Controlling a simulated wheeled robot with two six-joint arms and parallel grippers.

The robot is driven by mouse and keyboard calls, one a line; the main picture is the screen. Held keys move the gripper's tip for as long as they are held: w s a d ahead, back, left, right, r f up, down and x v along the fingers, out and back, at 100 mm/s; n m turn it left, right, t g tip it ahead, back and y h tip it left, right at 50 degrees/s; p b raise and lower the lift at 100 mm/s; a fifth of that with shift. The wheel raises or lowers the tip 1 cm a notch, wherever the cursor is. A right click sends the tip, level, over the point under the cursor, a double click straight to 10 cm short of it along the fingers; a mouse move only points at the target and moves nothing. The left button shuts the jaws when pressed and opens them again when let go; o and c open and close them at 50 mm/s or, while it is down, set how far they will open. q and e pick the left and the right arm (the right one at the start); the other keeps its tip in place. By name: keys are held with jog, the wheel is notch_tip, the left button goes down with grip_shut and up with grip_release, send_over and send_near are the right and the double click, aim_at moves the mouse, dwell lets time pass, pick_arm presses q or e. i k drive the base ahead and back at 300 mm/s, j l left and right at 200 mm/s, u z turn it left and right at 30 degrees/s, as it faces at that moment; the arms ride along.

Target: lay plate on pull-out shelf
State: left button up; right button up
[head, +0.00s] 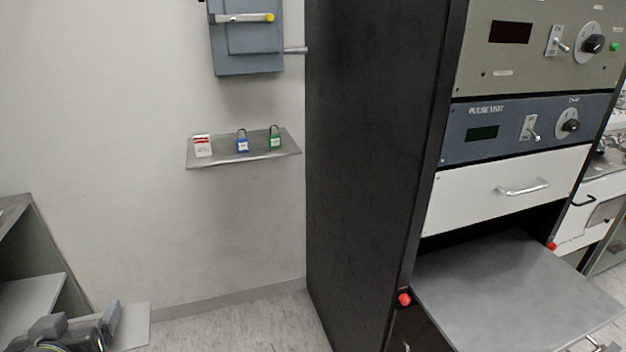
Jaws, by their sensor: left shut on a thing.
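My left gripper (108,324) is at the bottom left corner, shut on a flat light grey plate (136,324). The plate's far part shows beyond the fingers; the rest is hidden by the gripper or cut off by the picture edge. The pull-out shelf (510,292) is a flat grey panel extending from the black rack at the lower right, and its visible top is bare. A metal handle (592,344) shows at its front edge, partly cut off. The plate is far to the left of the shelf. My right gripper is not in view.
The tall black rack (370,140) stands between the plate and shelf. Red knobs (404,299) flank the shelf opening, below a white drawer (510,190). A wall shelf (243,158) holds a small box and two padlocks. A grey cabinet (30,250) stands at left.

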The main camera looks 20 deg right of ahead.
aim_at(526, 303)
jog(key=k+l, duration=0.1)
jog(key=l, duration=1.6)
jog(key=k+l, duration=0.15)
jog(key=l, duration=0.75)
jog(key=k+l, duration=0.1)
jog(key=l, duration=1.6)
jog(key=k+l, duration=0.15)
jog(key=l, duration=0.7)
